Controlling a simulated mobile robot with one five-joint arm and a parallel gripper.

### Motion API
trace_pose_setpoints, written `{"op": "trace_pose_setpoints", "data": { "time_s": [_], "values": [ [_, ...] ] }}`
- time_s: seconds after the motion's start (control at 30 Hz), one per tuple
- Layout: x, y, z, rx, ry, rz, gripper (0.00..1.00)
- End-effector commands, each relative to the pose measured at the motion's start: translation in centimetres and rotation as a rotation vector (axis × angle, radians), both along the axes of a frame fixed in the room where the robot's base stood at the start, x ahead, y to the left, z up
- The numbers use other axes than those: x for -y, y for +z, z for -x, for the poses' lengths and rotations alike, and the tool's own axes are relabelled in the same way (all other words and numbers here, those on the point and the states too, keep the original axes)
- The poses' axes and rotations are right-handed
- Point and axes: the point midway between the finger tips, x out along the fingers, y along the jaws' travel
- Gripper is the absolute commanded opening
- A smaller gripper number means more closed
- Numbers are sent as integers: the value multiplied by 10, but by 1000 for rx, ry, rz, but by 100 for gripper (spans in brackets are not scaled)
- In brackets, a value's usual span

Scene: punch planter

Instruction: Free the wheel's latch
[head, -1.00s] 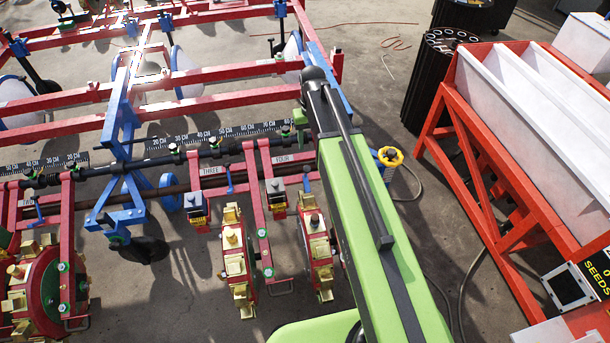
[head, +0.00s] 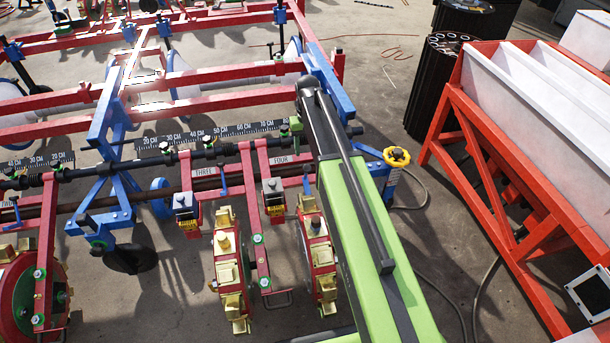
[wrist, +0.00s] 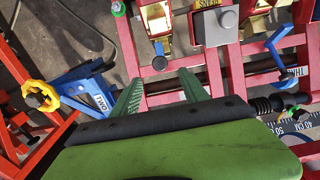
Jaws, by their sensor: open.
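In the head view, the row units' toothed punch wheels (head: 228,268) hang below the planter's red frame. A second wheel (head: 318,255) stands right of it, partly behind my arm. Blue levers, which look like the latches, stand beside the labels: one by THREE (head: 222,178), one by FOUR (head: 307,183). The THREE lever also shows at the right of the wrist view (wrist: 284,45). I cannot tell which wheel is meant or whether its latch is engaged. My gripper (wrist: 160,78) is open and empty, its green fingers over a red bar.
A yellow knob (head: 397,157) tops a blue jack (head: 388,179) right of my arm; in the wrist view the jack (wrist: 85,88) is left of my fingers. A red stand with white troughs (head: 535,90) fills the right.

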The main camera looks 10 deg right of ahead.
Motion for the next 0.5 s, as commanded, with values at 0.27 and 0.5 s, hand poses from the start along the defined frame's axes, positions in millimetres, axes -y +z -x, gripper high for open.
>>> {"op": "trace_pose_setpoints", "data": {
  "time_s": [0.27, 0.5],
  "values": [
    [0, -70, 0, 0, 1, 0, 52],
    [-1, -89, 0, 0, 1, 0, 52]
  ]
}}
